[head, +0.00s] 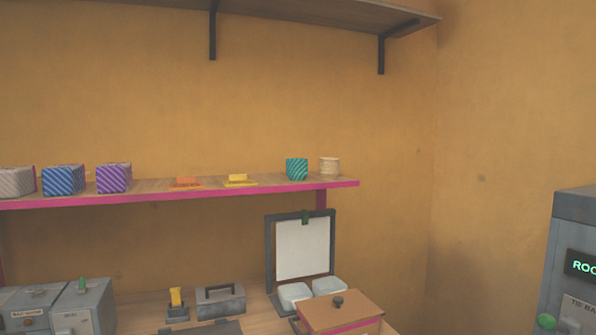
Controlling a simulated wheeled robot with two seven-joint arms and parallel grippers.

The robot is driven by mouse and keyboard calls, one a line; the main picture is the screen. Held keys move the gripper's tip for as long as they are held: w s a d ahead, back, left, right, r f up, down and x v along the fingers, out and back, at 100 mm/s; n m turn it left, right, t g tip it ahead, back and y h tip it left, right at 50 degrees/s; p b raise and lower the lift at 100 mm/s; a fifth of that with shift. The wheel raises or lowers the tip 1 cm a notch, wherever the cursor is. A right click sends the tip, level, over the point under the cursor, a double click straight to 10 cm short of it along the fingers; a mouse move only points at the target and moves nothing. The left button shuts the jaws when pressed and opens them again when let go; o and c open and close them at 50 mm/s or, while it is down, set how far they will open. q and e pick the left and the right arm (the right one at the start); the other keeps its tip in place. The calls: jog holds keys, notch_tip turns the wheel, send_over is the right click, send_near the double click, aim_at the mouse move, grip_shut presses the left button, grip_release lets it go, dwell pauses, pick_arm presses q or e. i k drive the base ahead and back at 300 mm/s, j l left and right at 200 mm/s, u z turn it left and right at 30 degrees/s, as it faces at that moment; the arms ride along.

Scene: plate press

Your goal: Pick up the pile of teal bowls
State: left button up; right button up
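The pile of teal bowls is most likely the small teal patterned stack (297,169) near the right end of the shelf with the pink edge. It stands upright, and single bowls in it are too small to make out. A cream-coloured round stack (329,166) stands just to its right, a small gap apart. Neither of my grippers shows in the head view, so I cannot see where they are or what they hold.
The pink-edged shelf (262,190) also bears patterned boxes (63,179) and orange and yellow pieces (240,181). Below, a table holds grey machines (83,308), an open-lidded press (302,250) and a brown box (340,311). An upper shelf (300,12) overhangs. A grey machine (575,262) stands right.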

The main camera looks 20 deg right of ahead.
aim_at(297, 169)
jog(key=i+l+z, duration=0.15)
jog(key=i+l, duration=0.25)
jog(key=i+l+z, duration=0.2)
jog(key=i+l, duration=0.2)
jog(key=i+l+z, duration=0.15)
jog(key=i, duration=0.45)
jog(key=l, duration=0.1)
